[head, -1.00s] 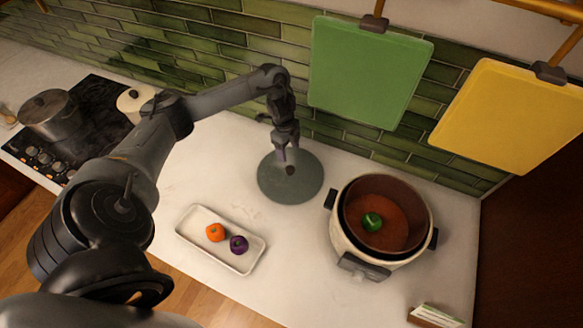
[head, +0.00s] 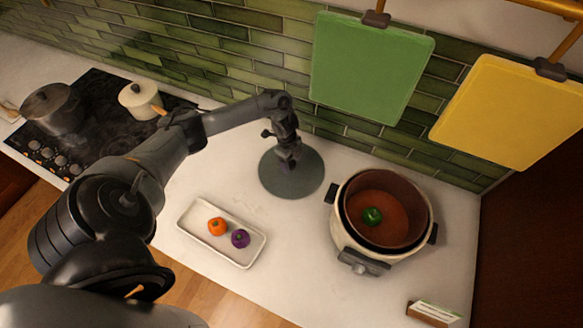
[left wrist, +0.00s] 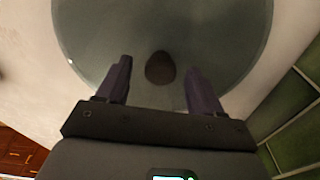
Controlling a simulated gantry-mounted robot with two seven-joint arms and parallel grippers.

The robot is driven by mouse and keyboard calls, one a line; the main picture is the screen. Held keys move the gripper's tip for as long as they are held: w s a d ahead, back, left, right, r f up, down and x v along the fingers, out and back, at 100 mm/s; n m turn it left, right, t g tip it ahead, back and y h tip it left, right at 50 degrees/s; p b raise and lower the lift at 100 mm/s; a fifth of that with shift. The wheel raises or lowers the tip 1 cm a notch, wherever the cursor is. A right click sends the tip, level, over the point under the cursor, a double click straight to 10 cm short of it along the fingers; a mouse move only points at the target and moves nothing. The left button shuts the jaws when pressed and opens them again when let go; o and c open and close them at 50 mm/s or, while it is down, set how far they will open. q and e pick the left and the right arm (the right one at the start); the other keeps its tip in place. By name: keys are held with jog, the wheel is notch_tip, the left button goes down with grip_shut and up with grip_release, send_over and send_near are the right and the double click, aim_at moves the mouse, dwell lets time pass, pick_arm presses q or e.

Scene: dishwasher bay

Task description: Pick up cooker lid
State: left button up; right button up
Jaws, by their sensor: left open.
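The cooker lid (head: 291,183) is a round grey-green glass disc lying flat on the white counter, left of the cooker. It also fills the upper part of the left wrist view (left wrist: 95,45), with its dark knob (left wrist: 160,68) near the middle. My left gripper (head: 285,165) is over the lid and hides its knob in the head view. In the left wrist view its two fingers (left wrist: 158,85) are apart, with the knob between and just beyond their tips. Whether they touch the lid cannot be told. My right gripper is in neither view.
The cooker (head: 345,237) stands open at right, a green pepper (head: 372,216) inside. A white tray (head: 196,235) with an orange and a purple vegetable lies in front of the lid. Green (head: 365,65) and yellow (head: 505,115) boards hang behind. Pots stand on the stove (head: 95,125) at left.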

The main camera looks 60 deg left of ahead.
pick_arm(q)
jog(key=shift+c, duration=0.2)
grip_shut()
jog(key=shift+r, duration=0.15)
